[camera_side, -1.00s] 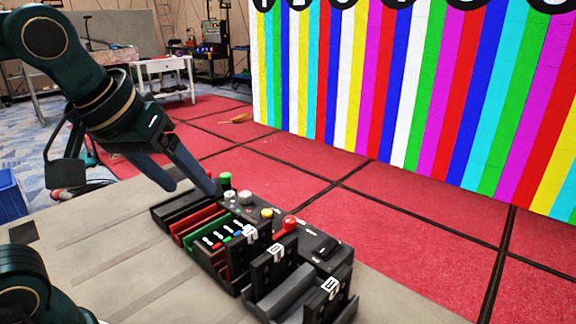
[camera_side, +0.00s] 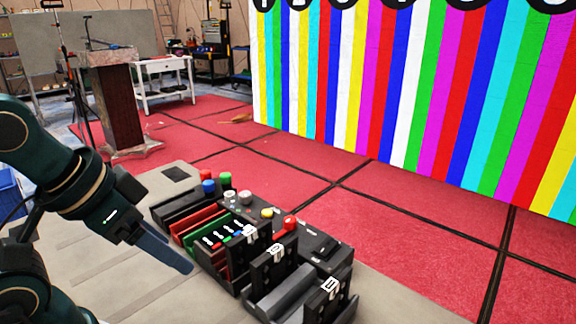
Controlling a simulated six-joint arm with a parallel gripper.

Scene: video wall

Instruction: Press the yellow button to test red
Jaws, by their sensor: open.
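The control panel (camera_side: 322,243) is a dark box on the grey table. The yellow button is unobstructed.
At the panel's far end stand green (camera_side: 225,179), blue (camera_side: 208,187) and another red button (camera_side: 205,175). A striped video wall (camera_side: 420,90) stands behind. Bare table (camera_side: 110,270) lies left.

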